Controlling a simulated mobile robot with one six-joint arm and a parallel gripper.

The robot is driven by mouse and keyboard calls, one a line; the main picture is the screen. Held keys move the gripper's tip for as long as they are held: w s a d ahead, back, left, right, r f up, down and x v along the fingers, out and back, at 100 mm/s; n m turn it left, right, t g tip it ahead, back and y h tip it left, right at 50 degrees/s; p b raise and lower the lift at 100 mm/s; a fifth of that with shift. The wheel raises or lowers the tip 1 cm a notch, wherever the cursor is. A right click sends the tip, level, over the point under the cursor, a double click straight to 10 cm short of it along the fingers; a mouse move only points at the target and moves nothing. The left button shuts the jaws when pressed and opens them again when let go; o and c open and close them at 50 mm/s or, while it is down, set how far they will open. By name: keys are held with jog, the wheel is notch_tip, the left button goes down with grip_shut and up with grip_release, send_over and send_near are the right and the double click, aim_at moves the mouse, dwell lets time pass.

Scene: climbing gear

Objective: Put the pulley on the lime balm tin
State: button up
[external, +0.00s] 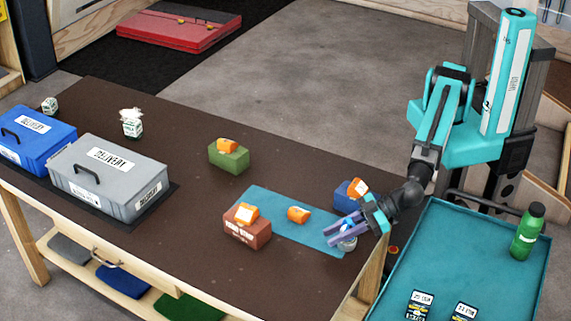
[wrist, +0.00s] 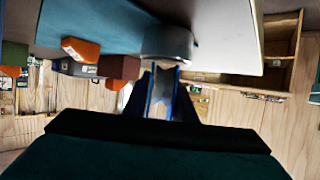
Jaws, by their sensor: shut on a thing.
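My gripper (external: 342,230) is at the right end of the table, over the blue mat. In the wrist view, its fingers (wrist: 166,88) are shut on a small pale piece with blue sides, which I take to be the pulley (wrist: 160,85); the fingers hide much of it. A round grey tin (external: 347,243), which I take to be the lime balm tin, stands by the fingertips near the table's edge. It also shows just past the fingertips in the wrist view (wrist: 167,42). Its label cannot be read, and I cannot tell whether the pulley touches it.
An orange piece (external: 298,214) lies on the blue mat (external: 270,204). A blue block (external: 345,198), a brown block (external: 246,233) and a green block (external: 229,161) each bear an orange piece. Grey (external: 108,178) and blue (external: 33,140) delivery boxes stand left.

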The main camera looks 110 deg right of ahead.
jog(key=shift+f, duration=0.15)
jog(key=o, duration=1.1)
jog(key=shift+r, duration=0.3)
jog(key=shift+s, duration=0.35)
jog(key=v, duration=0.5)
jog(key=shift+s+d+r, duration=0.1)
jog(key=shift+s+r, duration=0.1)
jog(key=shift+s, duration=0.15)
jog(key=shift+w+r+p, duration=0.1)
jog(key=shift+r+p, duration=0.05)
jog(key=shift+p, duration=0.9)
jog(key=p+v, duration=0.2)
jog(key=p, duration=0.8)
jog(key=shift+s+r, duration=0.15)
jog(key=shift+s, duration=0.15)
